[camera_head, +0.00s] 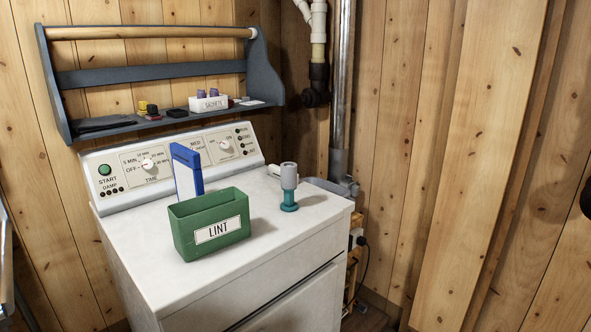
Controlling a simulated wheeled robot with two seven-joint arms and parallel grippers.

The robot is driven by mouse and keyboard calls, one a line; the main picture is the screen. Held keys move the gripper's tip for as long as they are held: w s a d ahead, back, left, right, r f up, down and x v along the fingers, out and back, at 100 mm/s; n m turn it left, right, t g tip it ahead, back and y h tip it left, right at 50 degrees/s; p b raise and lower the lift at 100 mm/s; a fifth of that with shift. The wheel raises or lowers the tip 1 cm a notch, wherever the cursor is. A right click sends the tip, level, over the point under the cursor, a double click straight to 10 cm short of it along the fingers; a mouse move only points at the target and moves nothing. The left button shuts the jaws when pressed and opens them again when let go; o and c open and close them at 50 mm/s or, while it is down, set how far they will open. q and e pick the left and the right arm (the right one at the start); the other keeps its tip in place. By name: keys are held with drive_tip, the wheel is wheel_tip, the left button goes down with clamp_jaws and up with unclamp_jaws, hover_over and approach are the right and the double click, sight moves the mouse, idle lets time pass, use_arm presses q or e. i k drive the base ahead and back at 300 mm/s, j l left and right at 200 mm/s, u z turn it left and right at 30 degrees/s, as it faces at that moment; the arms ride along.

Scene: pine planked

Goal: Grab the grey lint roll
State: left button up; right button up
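The lint roll (289,176) has a grey cylindrical head and a teal handle part below it. It stands upright on the white top of the dryer (180,278), to the right of a green box labelled LINT (185,240). Its whole front side shows, with clear space around it on the near side. I cannot make out either of my grippers in the head view.
A blue and white flat item (187,170) stands at the green box's back edge. The control panel (122,169) rises behind. A dark shelf (160,76) with small items hangs above. Pipes (342,90) run right of the dryer. The dryer top's front right is clear.

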sight(288, 175)
drive_tip(key=i+l+u, duration=0.15)
drive_tip(key=l, duration=0.45)
drive_tip(key=i+l+u, duration=0.15)
drive_tip(key=l, duration=0.45)
drive_tip(key=i+l+u, duration=0.15)
drive_tip(key=l, duration=0.5)
drive_tip(key=i+l+u, duration=0.15)
drive_tip(key=l, duration=0.45)
